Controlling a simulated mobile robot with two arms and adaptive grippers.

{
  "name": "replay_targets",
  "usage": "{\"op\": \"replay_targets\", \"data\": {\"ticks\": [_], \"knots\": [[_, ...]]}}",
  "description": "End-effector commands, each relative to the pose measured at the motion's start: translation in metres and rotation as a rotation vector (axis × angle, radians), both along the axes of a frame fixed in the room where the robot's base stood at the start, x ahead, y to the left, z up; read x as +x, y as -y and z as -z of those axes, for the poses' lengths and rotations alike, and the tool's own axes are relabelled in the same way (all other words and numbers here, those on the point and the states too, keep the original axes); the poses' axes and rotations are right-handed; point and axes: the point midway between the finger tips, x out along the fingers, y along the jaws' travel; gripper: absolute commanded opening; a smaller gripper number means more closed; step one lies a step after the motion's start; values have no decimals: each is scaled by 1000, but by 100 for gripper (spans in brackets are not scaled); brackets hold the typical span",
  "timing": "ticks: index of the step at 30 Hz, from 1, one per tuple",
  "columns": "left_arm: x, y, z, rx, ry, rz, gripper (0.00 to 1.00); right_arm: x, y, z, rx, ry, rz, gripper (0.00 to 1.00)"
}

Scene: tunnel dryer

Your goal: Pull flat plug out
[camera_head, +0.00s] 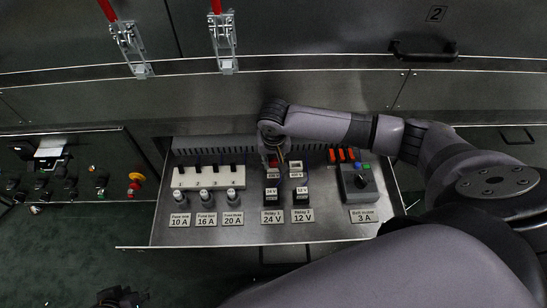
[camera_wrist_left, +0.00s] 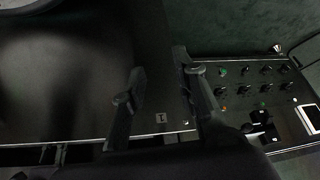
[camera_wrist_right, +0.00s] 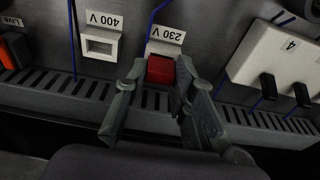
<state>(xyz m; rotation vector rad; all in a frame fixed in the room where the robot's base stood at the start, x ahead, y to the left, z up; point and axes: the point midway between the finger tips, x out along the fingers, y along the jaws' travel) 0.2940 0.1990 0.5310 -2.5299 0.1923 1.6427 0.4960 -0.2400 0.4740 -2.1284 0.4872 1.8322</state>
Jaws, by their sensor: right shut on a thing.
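The flat plug is a red block (camera_wrist_right: 160,70) at the white socket labelled 230 V (camera_wrist_right: 163,46); I cannot tell how deep it sits. In the head view the red plug (camera_head: 273,160) shows just below my right gripper (camera_head: 275,146). My right gripper (camera_wrist_right: 160,82) is shut on the plug, one finger on each side. The white 400 V socket (camera_wrist_right: 100,44) beside it is empty. My left gripper (camera_wrist_left: 163,88) is open and empty, away from the drawer; in the head view a dark part of it (camera_head: 118,298) shows at the bottom left.
The pulled-out panel (camera_head: 250,232) carries a white switch block (camera_head: 208,177), fuses, relays (camera_head: 271,195) and a belt motor unit (camera_head: 358,184). A slotted cable duct (camera_wrist_right: 50,83) runs by the sockets, with blue wires. A control panel (camera_head: 75,175) stands at left.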

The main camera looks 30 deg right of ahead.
Motion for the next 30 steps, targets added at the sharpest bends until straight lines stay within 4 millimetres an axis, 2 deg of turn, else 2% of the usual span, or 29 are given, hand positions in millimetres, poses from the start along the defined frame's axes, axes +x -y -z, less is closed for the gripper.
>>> {"op": "replay_targets", "data": {"ticks": [30], "knots": [[-11, -3, -5, 10, -49, -5, 28, 0, 0, -5, 0, 0, 0, 0]]}}
